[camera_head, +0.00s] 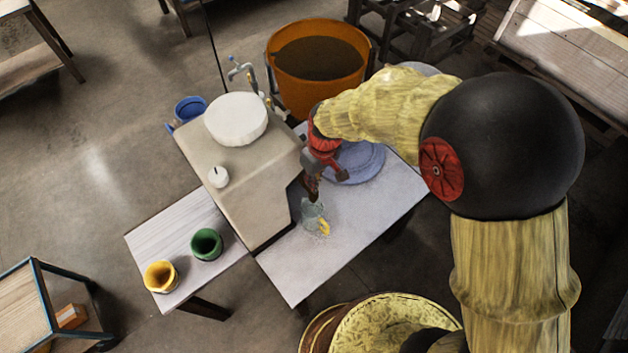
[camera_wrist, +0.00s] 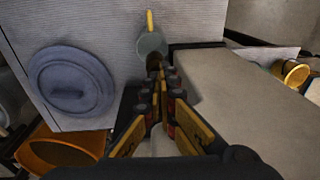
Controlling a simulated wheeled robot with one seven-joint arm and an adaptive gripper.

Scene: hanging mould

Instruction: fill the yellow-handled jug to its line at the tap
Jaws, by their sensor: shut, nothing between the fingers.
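The glass jug (camera_head: 313,213) with its yellow handle (camera_head: 324,228) stands upright on the pale table, beside the beige block. Its handle side faces away from my gripper. In the wrist view the jug (camera_wrist: 151,44) is just past my fingertips, partly covered by them. My gripper (camera_head: 313,196) is shut and empty, right at the jug's near side; whether it touches cannot be told. It also shows in the wrist view (camera_wrist: 156,68). A blue-handled tap (camera_head: 240,70) stands behind the beige block. The jug's line and any water in it are too small to make out.
The beige block (camera_head: 225,155) carries a white round lid (camera_head: 236,117) and a white knob (camera_head: 218,177). A blue disc (camera_head: 362,162) lies behind my gripper. An orange tub (camera_head: 315,90) and a blue bucket (camera_head: 190,108) stand behind. Green (camera_head: 206,244) and yellow (camera_head: 160,277) pots are left.

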